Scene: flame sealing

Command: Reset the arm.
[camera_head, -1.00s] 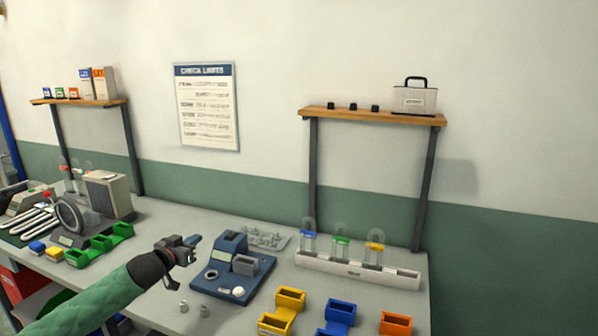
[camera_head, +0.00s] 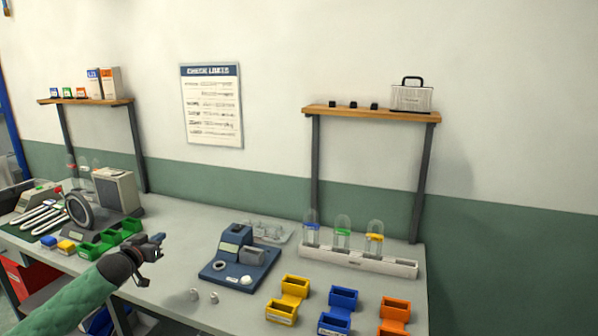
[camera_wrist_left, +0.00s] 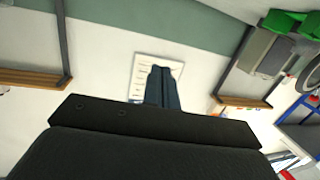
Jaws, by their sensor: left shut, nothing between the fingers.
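My left arm, in a green sleeve, comes in from the lower left in the head view. Its gripper (camera_head: 152,244) is shut and empty, held above the table (camera_head: 180,225) to the left of the blue device. In the left wrist view the closed fingers (camera_wrist_left: 161,88) point toward the wall poster (camera_wrist_left: 143,72). My right gripper is not in view.
A blue device (camera_head: 236,262) stands mid-table, with a white rack (camera_head: 345,259) of domed glass tubes behind right. Yellow (camera_head: 288,298), blue (camera_head: 338,308) and orange (camera_head: 394,314) bins line the front. Green bins (camera_head: 96,249) and a round-dial machine (camera_head: 80,212) stand left.

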